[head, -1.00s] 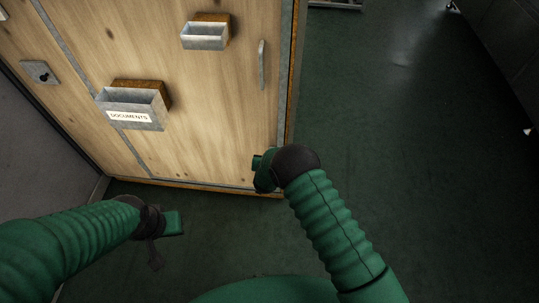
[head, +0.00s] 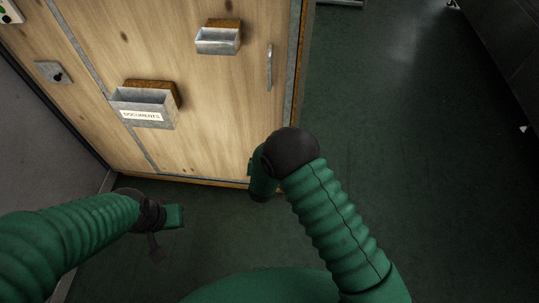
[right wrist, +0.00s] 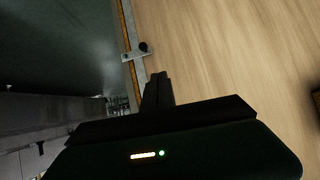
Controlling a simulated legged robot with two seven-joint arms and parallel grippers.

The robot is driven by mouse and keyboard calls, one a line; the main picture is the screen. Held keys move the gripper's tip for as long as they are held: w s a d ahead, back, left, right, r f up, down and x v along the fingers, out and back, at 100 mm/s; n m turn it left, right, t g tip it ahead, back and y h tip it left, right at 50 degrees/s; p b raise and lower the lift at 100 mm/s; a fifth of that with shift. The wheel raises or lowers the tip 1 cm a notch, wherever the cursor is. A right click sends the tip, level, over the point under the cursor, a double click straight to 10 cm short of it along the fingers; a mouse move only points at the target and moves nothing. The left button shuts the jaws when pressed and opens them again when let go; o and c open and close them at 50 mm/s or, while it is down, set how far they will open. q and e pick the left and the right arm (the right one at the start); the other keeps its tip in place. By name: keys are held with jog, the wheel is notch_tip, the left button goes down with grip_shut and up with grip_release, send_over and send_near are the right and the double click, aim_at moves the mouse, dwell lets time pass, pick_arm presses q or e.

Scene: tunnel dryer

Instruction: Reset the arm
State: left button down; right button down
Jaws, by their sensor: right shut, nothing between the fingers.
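My right arm, green and ribbed with a black joint, comes in from the lower right in the head view and bends down in front of the wooden cabinet's lower right edge. Its fingers are hidden there. In the right wrist view my right gripper (right wrist: 157,90) is shut and empty, its dark fingers seen against the wooden panel (right wrist: 225,50). My left arm comes in from the left in the head view. My left gripper (head: 154,243) hangs low over the dark floor, small and dark, and I cannot tell whether its fingers are apart.
The wooden cabinet (head: 205,115) carries a documents tray (head: 143,107), a smaller metal tray (head: 218,40) and a vertical handle (head: 269,68). A metal bracket with a black knob (right wrist: 143,46) sits on the panel edge. The green floor (head: 400,130) at right is clear.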

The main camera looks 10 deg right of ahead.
jog(key=s+d+r+n+g+y, duration=0.2)
jog(key=s+d+r+g+y, duration=0.15)
jog(key=s+r, duration=0.6)
jog(key=s+d+r+n+g, duration=0.1)
jog(key=s+d+r+g, duration=0.15)
jog(key=s, duration=0.45)
jog(key=s+d+r+g, duration=0.1)
jog(key=s+d+r, duration=0.3)
jog(key=s, duration=0.3)
notch_tip(320, 180, up, 12)
jog(key=s+g+p, duration=0.1)
jog(key=s+p, duration=0.1)
jog(key=p, duration=1)
jog(key=shift+s+d+r+h, duration=0.15)
jog(key=shift+s+d+h, duration=0.05)
jog(key=shift+d+h, duration=0.25)
